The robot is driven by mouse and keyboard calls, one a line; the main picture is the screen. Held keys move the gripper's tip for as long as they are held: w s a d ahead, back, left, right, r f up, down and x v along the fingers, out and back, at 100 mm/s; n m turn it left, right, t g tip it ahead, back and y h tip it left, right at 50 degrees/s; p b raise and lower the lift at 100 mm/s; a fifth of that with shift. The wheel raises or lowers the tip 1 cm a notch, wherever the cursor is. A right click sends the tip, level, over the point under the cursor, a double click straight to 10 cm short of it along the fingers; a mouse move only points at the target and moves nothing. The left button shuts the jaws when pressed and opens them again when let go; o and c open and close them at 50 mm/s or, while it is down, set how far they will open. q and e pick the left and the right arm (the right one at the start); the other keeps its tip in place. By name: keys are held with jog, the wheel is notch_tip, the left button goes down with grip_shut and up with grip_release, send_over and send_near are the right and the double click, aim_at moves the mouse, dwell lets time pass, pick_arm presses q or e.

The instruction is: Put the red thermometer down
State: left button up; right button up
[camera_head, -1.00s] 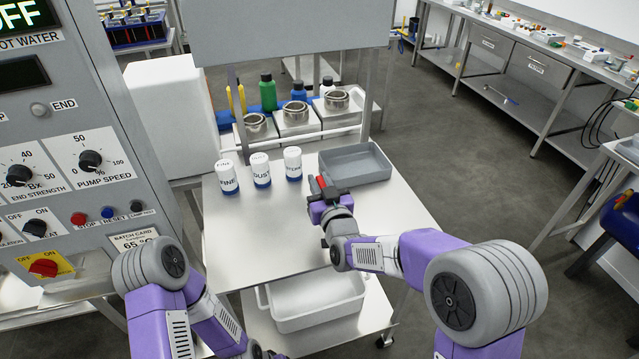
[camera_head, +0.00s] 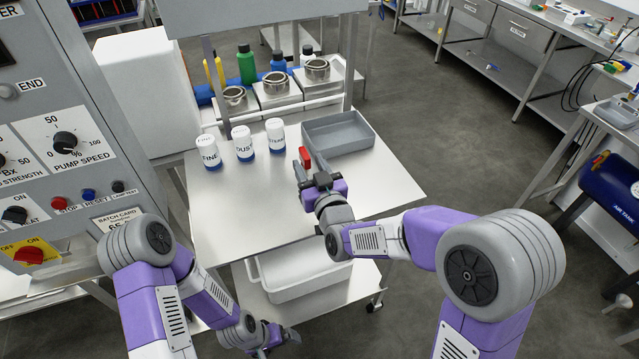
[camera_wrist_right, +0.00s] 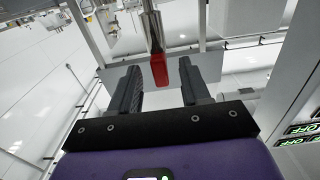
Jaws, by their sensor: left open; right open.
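The red thermometer (camera_head: 305,157) is at the fingertips of my right gripper (camera_head: 310,168), over the steel table top (camera_head: 235,215). In the right wrist view, its red part (camera_wrist_right: 158,70) and metal stem (camera_wrist_right: 152,32) show between the two spread fingers of that gripper (camera_wrist_right: 163,76), with gaps on both sides. The right gripper is open. I cannot tell whether the thermometer rests fully on the table. My left gripper (camera_head: 286,338) is low at the bottom, beside the lower shelf and away from the thermometer; it is open.
Three white jars with blue bases, one of them the DUST jar (camera_head: 243,144), stand left of the thermometer. A grey tray (camera_head: 372,142) lies behind it on the right. A white bin (camera_head: 300,283) is on the lower shelf. The table's front left is clear.

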jog(key=v, duration=0.7)
dwell(0.4)
